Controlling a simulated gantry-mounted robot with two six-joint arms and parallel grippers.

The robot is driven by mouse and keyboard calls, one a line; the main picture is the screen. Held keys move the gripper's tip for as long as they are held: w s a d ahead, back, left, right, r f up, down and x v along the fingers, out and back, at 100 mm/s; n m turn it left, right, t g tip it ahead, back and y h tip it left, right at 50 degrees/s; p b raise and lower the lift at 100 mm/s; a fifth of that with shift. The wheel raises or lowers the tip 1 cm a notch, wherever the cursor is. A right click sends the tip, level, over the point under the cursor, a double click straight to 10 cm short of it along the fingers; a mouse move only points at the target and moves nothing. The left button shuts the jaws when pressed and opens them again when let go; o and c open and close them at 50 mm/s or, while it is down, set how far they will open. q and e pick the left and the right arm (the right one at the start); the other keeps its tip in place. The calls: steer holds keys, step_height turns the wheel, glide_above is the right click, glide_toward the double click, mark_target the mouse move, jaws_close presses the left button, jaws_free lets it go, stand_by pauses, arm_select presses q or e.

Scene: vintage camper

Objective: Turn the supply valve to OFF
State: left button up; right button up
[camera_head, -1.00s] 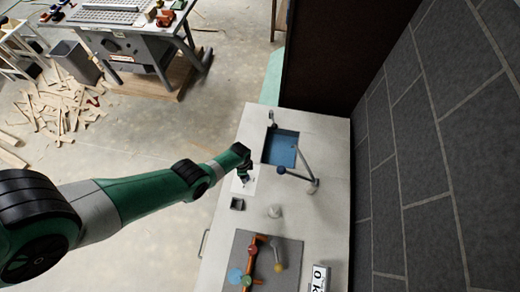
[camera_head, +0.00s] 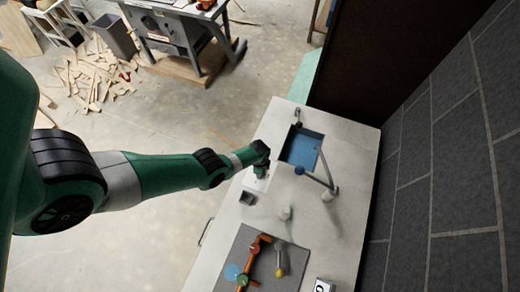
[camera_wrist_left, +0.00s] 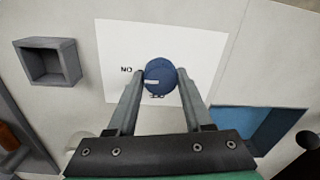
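The supply valve is a round blue knob (camera_wrist_left: 160,74) with a white pointer mark, on a white label plate (camera_wrist_left: 205,50) in the left wrist view. The pointer faces left, towards the word ON. The word OFF below the knob is partly hidden by it. My left gripper (camera_wrist_left: 161,73) has one finger on each side of the knob, very close to it; I cannot tell whether both touch. In the head view my left gripper (camera_head: 261,172) is down over the plate and hides the knob. My right gripper is not in view.
A small dark square box (camera_head: 247,198) lies close to the plate. A blue sink (camera_head: 302,149) with a tap arm is right of my gripper. A grey mat (camera_head: 229,274) with orange pipework is nearer. A tiled wall (camera_head: 450,150) bounds the right.

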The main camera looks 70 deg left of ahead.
arm_select(q)
jaws_close()
steer(key=shift+n, duration=0.3)
steer(key=n, duration=0.3)
steer(key=shift+n, duration=0.3)
steer(key=n, duration=0.9)
steer(key=shift+w+g+b, duration=0.1)
steer(key=shift+g+b, duration=0.2)
steer(key=shift+b, duration=0.05)
steer(key=n, duration=0.4)
steer(key=shift+n, duration=0.3)
